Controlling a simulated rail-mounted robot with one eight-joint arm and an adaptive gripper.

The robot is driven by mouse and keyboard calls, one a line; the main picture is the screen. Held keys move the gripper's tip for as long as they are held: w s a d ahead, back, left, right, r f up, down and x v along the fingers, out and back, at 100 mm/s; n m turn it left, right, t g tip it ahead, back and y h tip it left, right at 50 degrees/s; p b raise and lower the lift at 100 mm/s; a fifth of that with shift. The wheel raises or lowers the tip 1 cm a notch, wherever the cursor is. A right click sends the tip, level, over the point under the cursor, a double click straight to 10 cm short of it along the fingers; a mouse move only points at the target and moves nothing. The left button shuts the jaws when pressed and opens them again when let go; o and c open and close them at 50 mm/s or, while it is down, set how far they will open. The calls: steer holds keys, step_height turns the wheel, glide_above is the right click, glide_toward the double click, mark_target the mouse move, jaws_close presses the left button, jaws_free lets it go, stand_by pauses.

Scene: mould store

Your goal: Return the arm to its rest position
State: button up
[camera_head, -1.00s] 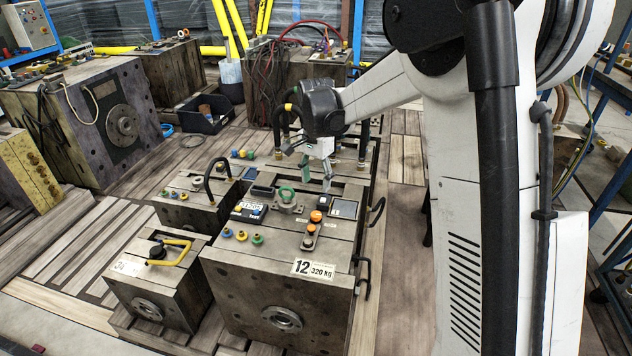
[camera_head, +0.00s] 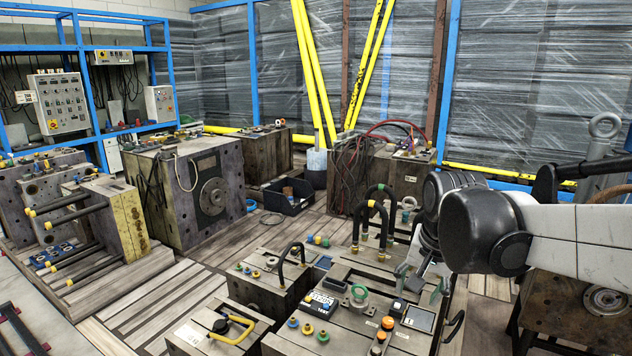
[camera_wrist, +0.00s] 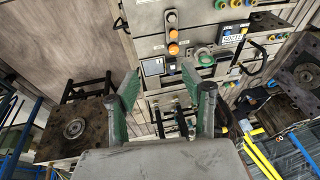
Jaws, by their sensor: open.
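My gripper (camera_head: 424,284) hangs at the right end of the large steel mould (camera_head: 350,335) in the head view, at the tip of my white arm that comes in from the right. In the wrist view my gripper (camera_wrist: 160,72) shows two green fingers spread apart with nothing between them. They point toward the mould top, which shows a green ring (camera_wrist: 204,57), orange buttons (camera_wrist: 173,35) and a small display box (camera_wrist: 153,67). The gripper appears above the mould; its exact height is hard to tell.
Black hoses (camera_head: 384,213) rise from the mould near my gripper. A smaller mould with a yellow handle (camera_head: 236,329) stands front left. A dark table with a steel part (camera_head: 560,310) is on the right. Wooden planks (camera_head: 170,297) lie bare at left.

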steer(key=s+f+n+t, duration=0.2)
steer(key=s+n+t, duration=0.25)
steer(key=s, duration=1.15)
step_height(320, 180, up, 13)
steer(key=p, duration=1.2)
steer(key=shift+s+n+g, duration=0.15)
steer(key=shift+n+g, duration=0.2)
steer(key=shift+n, duration=0.1)
steer(key=shift+f, duration=0.15)
